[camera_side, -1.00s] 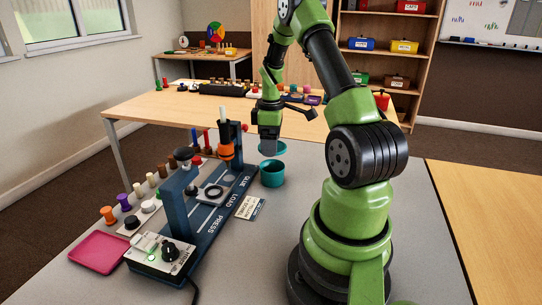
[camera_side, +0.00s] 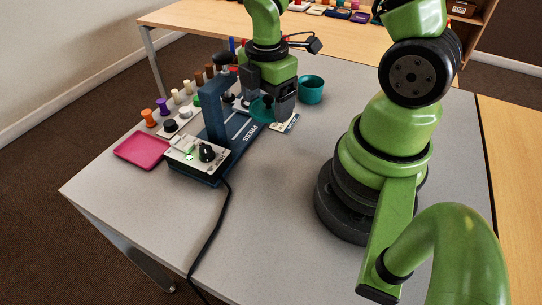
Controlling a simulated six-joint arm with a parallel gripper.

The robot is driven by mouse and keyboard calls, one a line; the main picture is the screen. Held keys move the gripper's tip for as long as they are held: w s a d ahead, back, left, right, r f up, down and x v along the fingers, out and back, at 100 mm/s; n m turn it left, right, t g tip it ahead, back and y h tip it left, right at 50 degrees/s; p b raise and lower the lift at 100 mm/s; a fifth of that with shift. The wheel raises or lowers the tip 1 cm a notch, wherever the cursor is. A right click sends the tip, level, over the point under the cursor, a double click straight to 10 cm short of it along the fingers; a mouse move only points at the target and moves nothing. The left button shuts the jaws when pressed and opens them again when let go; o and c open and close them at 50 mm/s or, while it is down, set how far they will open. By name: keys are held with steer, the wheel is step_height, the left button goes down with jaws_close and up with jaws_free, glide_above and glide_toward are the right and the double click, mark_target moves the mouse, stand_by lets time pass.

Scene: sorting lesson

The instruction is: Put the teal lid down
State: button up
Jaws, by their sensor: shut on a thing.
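The teal lid (camera_side: 262,109) is between the fingers of my gripper (camera_side: 268,98), and they are shut on it. The lid is low over the far end of the blue press board (camera_side: 247,130). I cannot tell whether it touches anything below. A teal cup (camera_side: 311,89) stands upright on the grey table, to the right of my gripper and apart from it. My gripper and wrist hide part of the board and what stands behind it.
The blue press column (camera_side: 214,108) rises just left of my gripper. Several coloured pegs (camera_side: 161,106) stand at the left. A pink tray (camera_side: 141,151) and a control box (camera_side: 197,154) with a black cable are in front. The grey table (camera_side: 265,205) is clear toward the front.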

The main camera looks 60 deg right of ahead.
mark_target(270, 117)
steer(key=shift+s+a+f+n, duration=0.3)
steer(key=shift+s+a+n, duration=0.15)
steer(key=shift+a, duration=0.2)
steer(key=shift+s+a+f+n, duration=0.25)
steer(key=shift+s+a+n, duration=0.2)
steer(key=shift+a, duration=0.15)
step_height(270, 117, down, 5)
steer(key=shift+r, duration=0.15)
steer(key=shift+f, duration=2.25)
steer(key=o, duration=0.6)
steer(key=shift+f, duration=0.1)
